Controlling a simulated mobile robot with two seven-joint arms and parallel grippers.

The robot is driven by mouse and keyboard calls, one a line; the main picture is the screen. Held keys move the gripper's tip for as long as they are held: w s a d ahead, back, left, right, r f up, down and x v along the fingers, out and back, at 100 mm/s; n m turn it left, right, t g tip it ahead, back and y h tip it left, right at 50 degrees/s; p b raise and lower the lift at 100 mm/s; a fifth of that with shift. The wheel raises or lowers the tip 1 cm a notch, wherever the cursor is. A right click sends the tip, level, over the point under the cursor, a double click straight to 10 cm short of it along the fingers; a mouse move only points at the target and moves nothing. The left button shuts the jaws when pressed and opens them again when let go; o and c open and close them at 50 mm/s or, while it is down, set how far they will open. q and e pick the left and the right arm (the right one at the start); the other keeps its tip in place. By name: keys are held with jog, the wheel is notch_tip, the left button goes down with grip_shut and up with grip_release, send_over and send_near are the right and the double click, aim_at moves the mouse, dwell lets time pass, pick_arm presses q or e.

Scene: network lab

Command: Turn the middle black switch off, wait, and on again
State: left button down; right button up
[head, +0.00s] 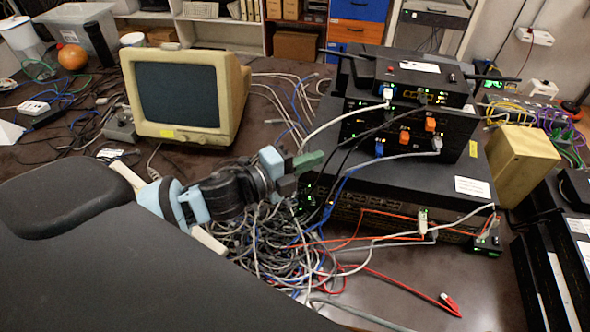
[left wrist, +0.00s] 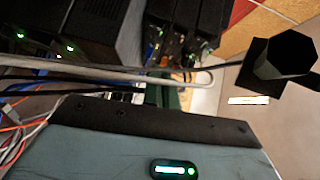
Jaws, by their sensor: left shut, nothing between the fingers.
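Black network boxes stand in a stack right of centre in the head view. The middle black switch (head: 450,132) appears to be among the boxes with orange and blue plugs, below the top box with antennas (head: 425,80). Small green lights glow on several fronts. I cannot make out a power button. My left gripper (head: 314,160) is shut and empty, at the left side of the stack, close to the cables; whether it touches anything is unclear. In the left wrist view its green fingers (left wrist: 166,96) show partly behind grey cables. My right gripper is not in view.
A tangle of cables (head: 285,245) lies under my left gripper, and cables run across the stack's front. An old beige monitor (head: 190,95) stands to the left. A yellowish box (head: 522,165) is right of the stack. Some bare table shows at the front.

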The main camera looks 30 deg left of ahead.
pick_arm(q)
jog(key=shift+f+b+v, duration=0.2)
jog(key=shift+b+v, duration=0.1)
jog(key=shift+v, duration=1.85)
jog(key=shift+s+d, duration=0.15)
jog(key=shift+d, duration=0.05)
